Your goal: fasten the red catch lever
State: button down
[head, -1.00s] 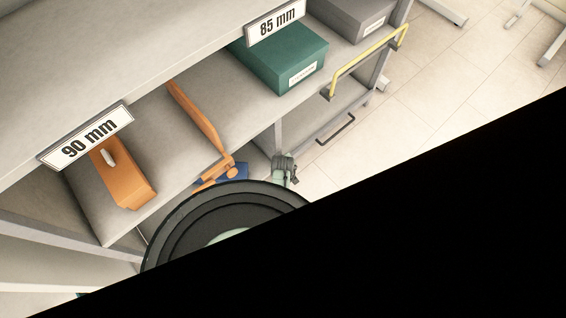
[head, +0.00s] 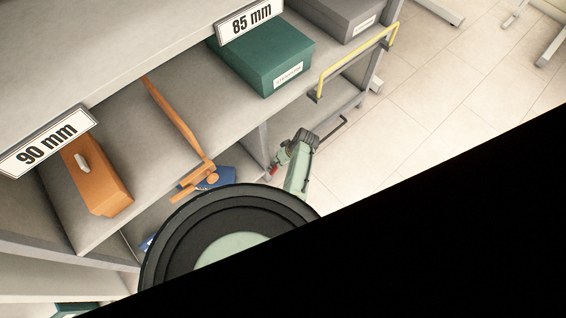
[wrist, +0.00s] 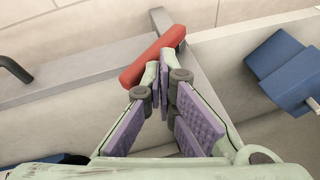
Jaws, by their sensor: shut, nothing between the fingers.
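The red catch lever (wrist: 152,57) shows in the wrist view as a red rounded bar, slanting just beyond my fingertips beside a grey shelf edge. My gripper (wrist: 164,68) has its purple-padded fingers closed together at the tips, with nothing between them. The tips overlap the bar's near side in the picture; I cannot tell if they touch it. In the head view, my gripper (head: 283,158) is by the lower shelf, and a small bit of the red lever (head: 273,170) shows beside it. The rest of the lever is hidden there.
An orange hinged arm (head: 180,120) slants across the shelf front. An orange box (head: 97,180) and a green box (head: 262,58) sit on the shelf. A yellow rail (head: 360,58) juts out at the right.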

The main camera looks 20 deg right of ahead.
jog(key=d+f+y+b, duration=0.1)
jog(key=b, duration=0.1)
jog(key=d+f+g+y+b, duration=0.1)
jog(key=b, duration=0.1)
jog(key=shift+w+y+b, duration=0.35)
jog(key=shift+w+y, duration=0.05)
jog(key=b, duration=0.2)
jog(key=shift+w+d+f+b, duration=0.1)
jog(key=shift+d+f+b, duration=0.1)
jog(key=shift+d+b, duration=0.2)
jog(key=shift+a, duration=0.1)
jog(key=shift+s+a+f+p, duration=0.15)
jog(key=shift+s+a+p, duration=0.15)
jog(key=shift+a+p, duration=0.3)
jog(key=shift+a, duration=0.1)
